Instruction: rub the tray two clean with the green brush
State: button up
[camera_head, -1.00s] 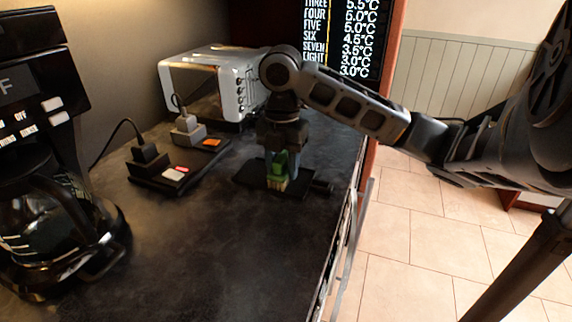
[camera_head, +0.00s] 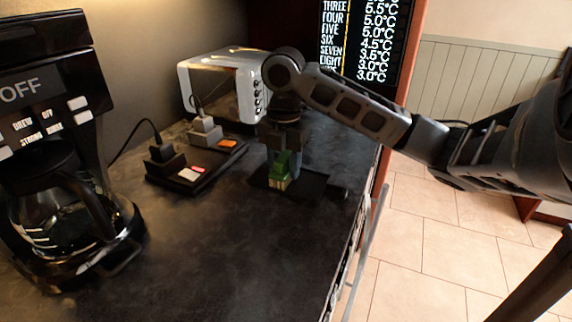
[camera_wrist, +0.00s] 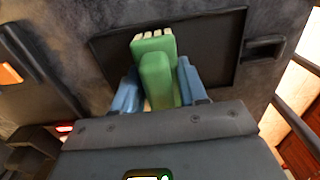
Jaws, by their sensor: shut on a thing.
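The green brush (camera_head: 281,163) is held upright in my gripper (camera_head: 283,170), with its pale bristles pointing down. In the wrist view the brush (camera_wrist: 157,75) sits between the two blue fingers of my gripper (camera_wrist: 158,88), which are shut on it. The dark flat tray (camera_head: 312,184) lies on the counter under the brush; I cannot read a label on it. In the wrist view the tray (camera_wrist: 215,45) spans behind the brush, and a dark handle sticks out on its right. The bristles are at the tray's surface; whether they touch it is unclear.
A black power strip (camera_head: 190,180) with plugs and coloured switches lies left of the tray. A white toaster oven (camera_head: 222,85) stands behind it. A coffee maker (camera_head: 60,150) stands at the left. The counter's front middle (camera_head: 220,245) is clear; its edge runs along the right.

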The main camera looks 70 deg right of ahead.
aim_at(298, 183)
jog(key=shift+w, duration=0.1)
jog(key=shift+w+d, duration=0.1)
jog(key=shift+w, duration=1.3)
jog(key=shift+s+f, duration=0.1)
jog(key=shift+s, duration=0.05)
jog(key=shift+s+f+b, duration=0.15)
jog(key=shift+s+b, duration=0.15)
jog(key=shift+s, duration=1.1)
jog(key=shift+s+a, duration=0.15)
jog(key=shift+s, duration=0.65)
jog(key=shift+s+a, duration=0.1)
jog(key=shift+s, duration=0.65)
